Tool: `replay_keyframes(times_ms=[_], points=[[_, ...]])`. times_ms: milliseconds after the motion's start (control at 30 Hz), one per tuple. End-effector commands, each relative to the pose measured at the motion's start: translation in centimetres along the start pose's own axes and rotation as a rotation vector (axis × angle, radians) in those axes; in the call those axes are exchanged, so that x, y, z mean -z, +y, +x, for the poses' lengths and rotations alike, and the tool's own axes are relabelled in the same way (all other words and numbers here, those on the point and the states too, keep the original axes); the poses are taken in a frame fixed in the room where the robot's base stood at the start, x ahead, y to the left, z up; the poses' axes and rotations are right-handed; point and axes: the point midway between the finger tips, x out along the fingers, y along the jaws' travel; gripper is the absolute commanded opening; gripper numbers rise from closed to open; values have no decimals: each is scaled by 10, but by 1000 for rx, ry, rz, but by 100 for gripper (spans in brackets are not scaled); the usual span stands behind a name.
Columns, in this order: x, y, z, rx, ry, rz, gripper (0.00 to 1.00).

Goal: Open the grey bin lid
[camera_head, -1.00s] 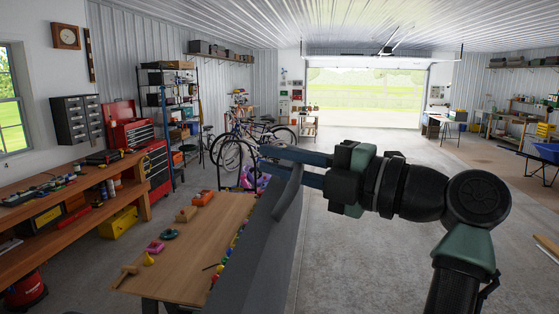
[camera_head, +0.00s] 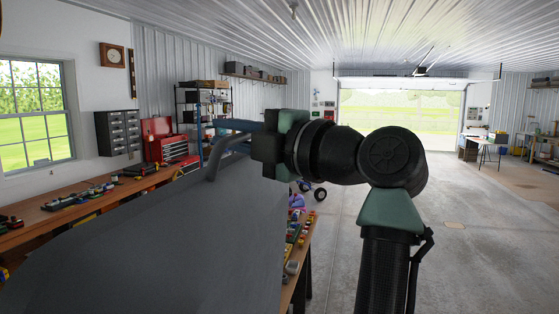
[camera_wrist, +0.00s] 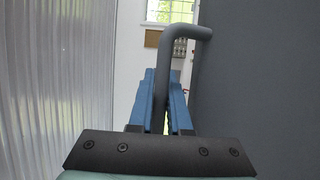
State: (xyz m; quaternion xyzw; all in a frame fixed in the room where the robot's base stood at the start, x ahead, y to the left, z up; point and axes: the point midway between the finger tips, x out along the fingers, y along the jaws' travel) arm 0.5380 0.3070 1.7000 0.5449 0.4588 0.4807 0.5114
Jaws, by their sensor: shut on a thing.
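The grey bin lid (camera_head: 150,235) is a large flat dark panel. It stands tilted up across the lower left and middle of the head view, with its broad face showing. It also fills the right side of the wrist view (camera_wrist: 260,90). A bent grey handle (camera_head: 213,160) rises from its upper edge. My gripper (camera_head: 226,126) has its blue fingers closed around this handle. In the wrist view the handle (camera_wrist: 170,55) stands between my fingers (camera_wrist: 163,95). The bin's body cannot be made out.
A wooden table with small toys (camera_head: 299,240) is mostly hidden behind the lid. A long workbench (camera_head: 50,215) runs along the left wall beneath a window. A red tool chest (camera_head: 165,142) stands behind. The concrete floor (camera_head: 470,240) at right is clear.

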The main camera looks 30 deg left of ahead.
Motion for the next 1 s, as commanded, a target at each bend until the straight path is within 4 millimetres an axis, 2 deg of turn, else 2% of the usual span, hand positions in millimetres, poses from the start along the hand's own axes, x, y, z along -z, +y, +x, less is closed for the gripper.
replay_keyframes(times_ms=[33, 133, 467, 500, 567, 833, 1000], points=[[5, -11, 11, 19, 8, 5, 0], [9, -11, 21, 21, 8, 6, 0], [10, -12, 24, 25, 8, 9, 0], [10, -12, 24, 25, 8, 9, 20], [10, -12, 24, 25, 8, 9, 28], [10, -10, 21, 20, 6, 7, 28], [9, -12, 2, 16, 4, 5, 28]])
